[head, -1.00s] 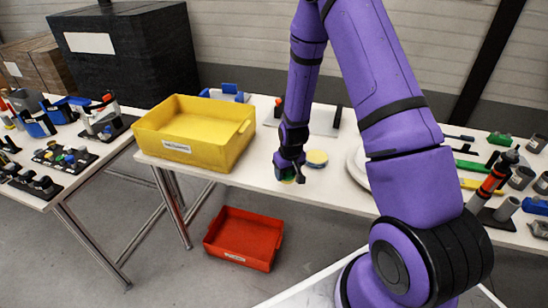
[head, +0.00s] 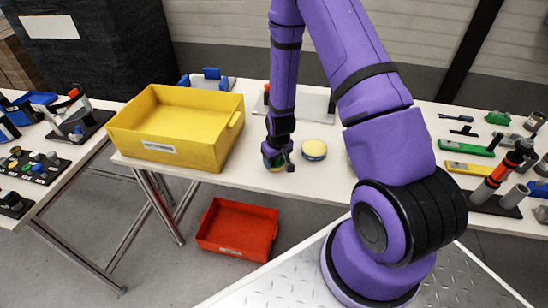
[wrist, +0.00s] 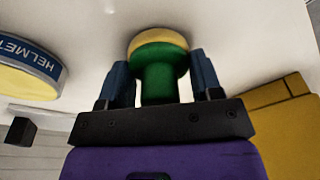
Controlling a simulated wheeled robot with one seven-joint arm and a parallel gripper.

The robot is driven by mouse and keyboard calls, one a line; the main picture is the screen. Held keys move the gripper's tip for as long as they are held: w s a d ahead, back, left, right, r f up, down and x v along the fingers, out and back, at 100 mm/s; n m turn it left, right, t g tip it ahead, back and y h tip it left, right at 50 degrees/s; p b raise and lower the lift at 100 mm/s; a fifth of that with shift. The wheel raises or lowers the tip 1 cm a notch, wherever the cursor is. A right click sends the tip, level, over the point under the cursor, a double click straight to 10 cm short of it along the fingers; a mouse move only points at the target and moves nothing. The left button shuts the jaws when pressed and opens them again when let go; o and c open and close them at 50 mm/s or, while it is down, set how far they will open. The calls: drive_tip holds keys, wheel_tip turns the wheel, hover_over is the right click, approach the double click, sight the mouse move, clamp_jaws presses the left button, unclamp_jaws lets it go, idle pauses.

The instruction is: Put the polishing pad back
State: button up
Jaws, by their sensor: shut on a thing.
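The polishing pad (wrist: 160,75) has a green stem and knob with a pale yellow disc at its far end. In the wrist view its green stem stands between the two blue fingers of my gripper (wrist: 160,82). My gripper is shut on it. In the head view my gripper (head: 277,160) is low over the front part of the white table, and only a little of the pad's green shows beneath it. I cannot tell whether the disc touches the table.
A round tin (head: 314,150) with a yellow top stands just right of my gripper; its blue side reads HELMET in the wrist view (wrist: 28,68). A yellow bin (head: 182,158) stands to the left. A red bin (head: 237,230) is on the floor. Tools lie farther right.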

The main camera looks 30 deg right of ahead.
drive_tip(key=shift+f, duration=0.15)
drive_tip(key=o, duration=0.9)
